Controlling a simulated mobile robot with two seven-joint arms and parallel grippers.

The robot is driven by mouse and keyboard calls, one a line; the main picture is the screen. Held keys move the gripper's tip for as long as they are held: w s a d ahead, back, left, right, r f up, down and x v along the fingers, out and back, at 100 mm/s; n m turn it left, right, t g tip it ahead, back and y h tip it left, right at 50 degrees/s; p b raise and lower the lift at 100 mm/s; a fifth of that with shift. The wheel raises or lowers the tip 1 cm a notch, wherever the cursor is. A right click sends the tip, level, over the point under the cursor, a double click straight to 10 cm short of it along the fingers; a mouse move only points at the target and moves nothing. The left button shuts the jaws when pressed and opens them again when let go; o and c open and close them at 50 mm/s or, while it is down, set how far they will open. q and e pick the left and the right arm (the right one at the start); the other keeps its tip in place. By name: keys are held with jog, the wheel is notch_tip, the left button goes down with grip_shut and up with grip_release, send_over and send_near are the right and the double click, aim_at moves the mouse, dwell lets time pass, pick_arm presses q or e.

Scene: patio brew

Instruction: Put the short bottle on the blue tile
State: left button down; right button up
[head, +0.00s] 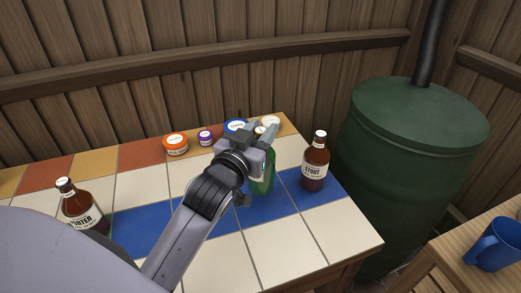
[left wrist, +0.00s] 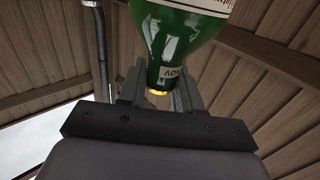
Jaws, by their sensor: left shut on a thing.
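A green glass bottle (head: 263,178) is in my left gripper (head: 261,131), over the blue tile row (head: 282,203). I cannot tell whether its base touches the tile. The left wrist view shows the green bottle (left wrist: 172,40) with its neck between the two fingers. My left gripper (left wrist: 160,90) is shut on that neck. My gripper and wrist hide part of the bottle in the head view. A brown stout bottle (head: 315,163) stands upright at the right end of the blue row. A brown porter bottle (head: 82,207) stands at the left, partly behind my arm.
Jars with orange (head: 176,145), purple (head: 205,138) and blue (head: 235,126) lids line the table's back edge. A green barrel (head: 410,150) stands right of the tiled table. A blue mug (head: 496,245) is on a wooden table at right. The front cream tiles (head: 340,235) are clear.

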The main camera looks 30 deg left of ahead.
pick_arm(q)
notch_tip(320, 180, down, 4)
jog(key=shift+r+b, duration=0.25)
jog(key=shift+b, duration=0.1)
jog(key=shift+f, duration=0.3)
jog(key=c, duration=1.2)
grip_release()
jog(key=shift+f, duration=0.25)
jog(key=o, duration=0.4)
